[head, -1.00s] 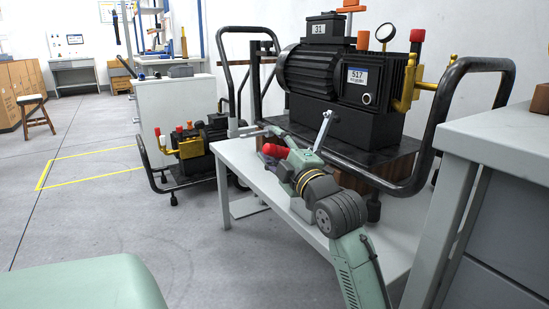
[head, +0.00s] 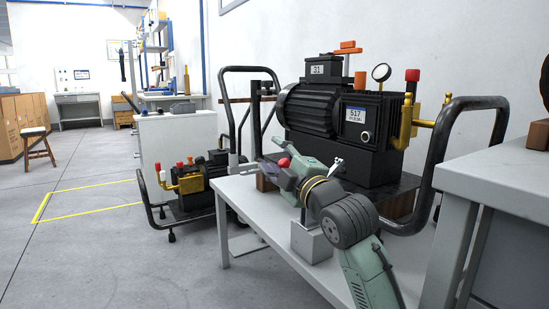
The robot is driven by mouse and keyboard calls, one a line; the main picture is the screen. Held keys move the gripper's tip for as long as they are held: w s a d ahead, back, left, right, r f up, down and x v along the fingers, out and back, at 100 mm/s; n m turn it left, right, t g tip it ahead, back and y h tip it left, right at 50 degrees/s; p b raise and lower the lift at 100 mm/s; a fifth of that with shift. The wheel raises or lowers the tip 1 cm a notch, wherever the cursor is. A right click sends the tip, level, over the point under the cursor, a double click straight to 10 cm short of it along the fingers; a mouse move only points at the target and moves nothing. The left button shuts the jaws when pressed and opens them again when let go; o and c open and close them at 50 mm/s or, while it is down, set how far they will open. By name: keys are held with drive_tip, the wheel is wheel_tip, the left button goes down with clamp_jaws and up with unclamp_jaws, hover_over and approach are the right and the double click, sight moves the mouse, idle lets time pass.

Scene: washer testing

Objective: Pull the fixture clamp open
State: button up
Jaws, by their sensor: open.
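The fixture clamp stands on the light grey bench. Its grey block (head: 313,243) is visible below my arm. A red rounded end (head: 283,162), apparently the clamp handle's grip, shows just behind my gripper. A small metal lever end (head: 337,161) shows to the right; I cannot tell which part it belongs to. My green and dark gripper (head: 268,171) points left above the bench, raised over the block's level. It is open. My wrist hides most of the clamp, and I cannot tell whether the fingers touch the handle.
The bench (head: 235,200) has clear space at its left front. A large black pump (head: 335,120) on a cart with a tubular handle (head: 440,150) stands close behind. A smaller pump (head: 195,180) sits on a cart at left. A grey cabinet (head: 500,200) borders the right.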

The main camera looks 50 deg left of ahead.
drive_tip(key=s+b+v, duration=0.1)
drive_tip(key=b+v, duration=0.1)
drive_tip(key=v, duration=0.9)
drive_tip(key=shift+s+r, duration=0.2)
drive_tip(key=shift+r, duration=0.15)
idle(0.3)
drive_tip(key=shift+d, duration=0.15)
drive_tip(key=shift+c, duration=0.3)
